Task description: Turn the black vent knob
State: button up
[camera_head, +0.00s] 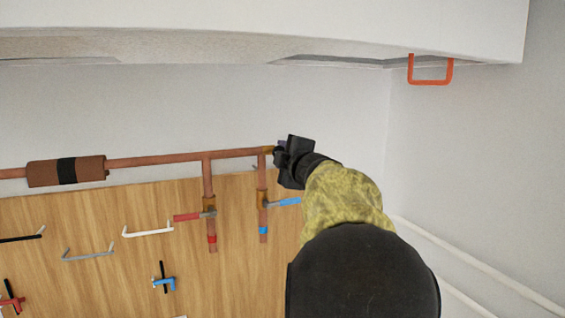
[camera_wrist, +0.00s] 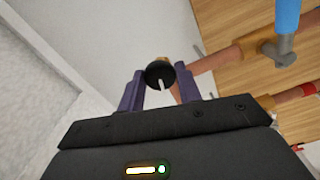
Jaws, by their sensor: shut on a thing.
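The black vent knob (camera_wrist: 158,73) is a small round black knob with a white pointer line, between the purple fingers in the wrist view. It sits at the end of a copper pipe. My gripper (camera_wrist: 160,72) has one finger on each side of it and is shut on it. In the head view my gripper (camera_head: 281,152) is at the right end of the horizontal copper pipe (camera_head: 150,160). There the gripper hides the knob.
A blue-handled valve (camera_head: 284,202) and a red-handled valve (camera_head: 188,216) sit on pipes just below. A wooden board (camera_head: 90,215) carries several hooks. An orange handle (camera_head: 430,82) hangs from the ceiling edge. White wall lies above and to the right.

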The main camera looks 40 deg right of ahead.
jog(key=shift+f+n+b, duration=0.15)
jog(key=shift+n+b, duration=3.4)
jog(key=shift+n, duration=3.85)
jog(key=o, duration=1)
jog(key=shift+s, duration=0.1)
